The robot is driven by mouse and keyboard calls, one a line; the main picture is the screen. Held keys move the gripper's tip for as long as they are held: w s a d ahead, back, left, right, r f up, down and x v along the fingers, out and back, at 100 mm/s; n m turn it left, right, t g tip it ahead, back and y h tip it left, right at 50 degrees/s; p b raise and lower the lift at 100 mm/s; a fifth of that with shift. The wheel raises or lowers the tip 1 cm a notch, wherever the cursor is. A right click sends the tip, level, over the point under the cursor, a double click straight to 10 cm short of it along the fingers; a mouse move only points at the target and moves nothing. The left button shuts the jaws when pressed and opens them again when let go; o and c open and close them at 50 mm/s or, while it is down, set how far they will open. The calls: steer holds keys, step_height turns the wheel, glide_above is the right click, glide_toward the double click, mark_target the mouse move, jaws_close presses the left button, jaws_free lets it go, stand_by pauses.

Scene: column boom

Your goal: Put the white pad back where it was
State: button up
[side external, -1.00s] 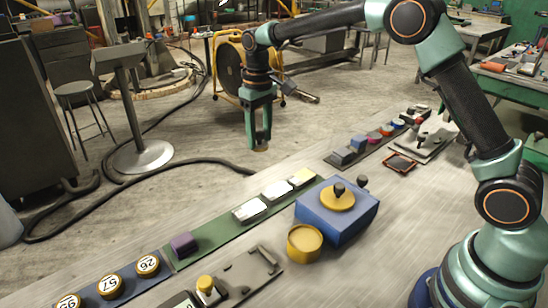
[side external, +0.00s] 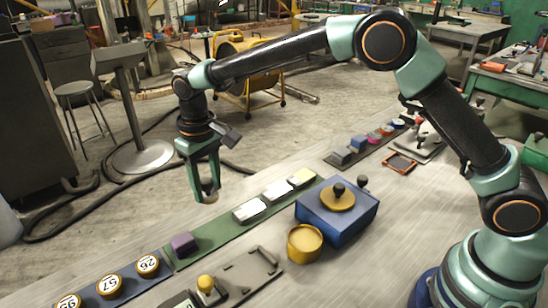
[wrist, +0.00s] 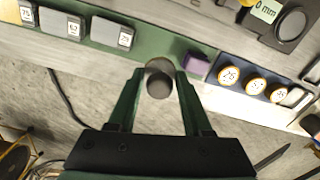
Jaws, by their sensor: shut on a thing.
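My gripper (side external: 207,187) is shut on a small round, grey-brown cylinder (wrist: 159,80) with a tan end, which I cannot identify for sure. It is held in the air above the floor side of the bench, near the green strip (side external: 208,236). In the wrist view my gripper (wrist: 160,92) has the cylinder between its fingertips.
A blue box with a yellow round top (side external: 337,225) and a yellow cup (side external: 304,243) stand right of the strip. A grey tray (side external: 250,275) lies in front. Small parts line the back of the bench.

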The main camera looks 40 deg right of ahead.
step_height(320, 180, down, 11)
steer(key=shift+r, duration=0.15)
stand_by(0.4)
steer(key=o, duration=1.2)
